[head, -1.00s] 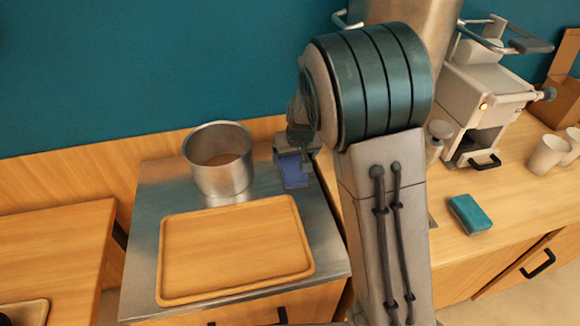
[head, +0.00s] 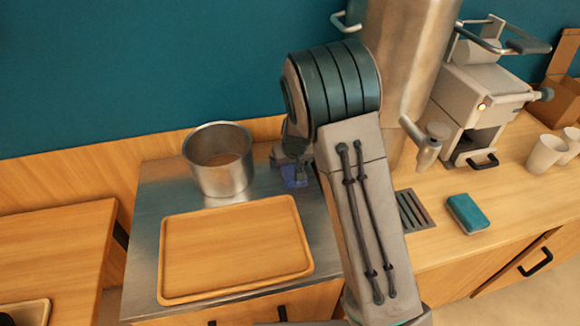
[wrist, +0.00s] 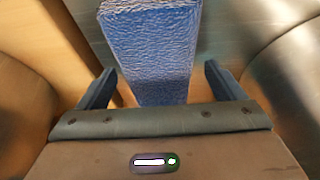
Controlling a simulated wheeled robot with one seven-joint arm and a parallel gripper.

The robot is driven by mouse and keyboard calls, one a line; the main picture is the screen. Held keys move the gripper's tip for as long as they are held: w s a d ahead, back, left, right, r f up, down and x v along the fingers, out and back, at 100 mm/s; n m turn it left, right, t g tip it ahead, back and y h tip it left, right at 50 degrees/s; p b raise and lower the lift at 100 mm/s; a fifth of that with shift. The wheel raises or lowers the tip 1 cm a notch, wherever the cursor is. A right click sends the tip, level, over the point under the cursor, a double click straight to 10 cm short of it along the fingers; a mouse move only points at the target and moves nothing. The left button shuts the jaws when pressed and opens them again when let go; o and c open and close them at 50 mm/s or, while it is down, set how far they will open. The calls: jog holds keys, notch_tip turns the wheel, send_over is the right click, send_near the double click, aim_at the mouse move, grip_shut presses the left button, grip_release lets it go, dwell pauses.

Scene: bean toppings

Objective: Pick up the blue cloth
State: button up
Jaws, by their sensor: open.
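The blue cloth (head: 294,177) lies on the metal counter, right of the pot, mostly hidden behind my arm and gripper. In the wrist view the cloth (wrist: 150,45) is a long, textured blue strip running from the top of the picture down between my fingers. My gripper (wrist: 160,72) is open, with one finger on each side of the cloth and a visible gap on both sides. In the head view my gripper is largely hidden by my arm, just above the cloth. I cannot tell whether it touches the cloth.
A metal pot (head: 218,172) stands just left of the cloth. A wooden tray (head: 232,250) lies in front. On the right counter are a blue-green sponge (head: 467,213), a drain grate (head: 412,210), a coffee machine (head: 480,95) and white cups (head: 547,154). A tall metal cylinder (head: 405,60) stands behind my arm.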

jog(key=c, duration=1.1)
jog(key=shift+r, duration=0.1)
notch_tip(320, 180, up, 10)
jog(key=shift+f, duration=0.1)
jog(key=shift+o, duration=1.1)
jog(key=shift+c, duration=0.4)
jog(key=shift+a, duration=0.1)
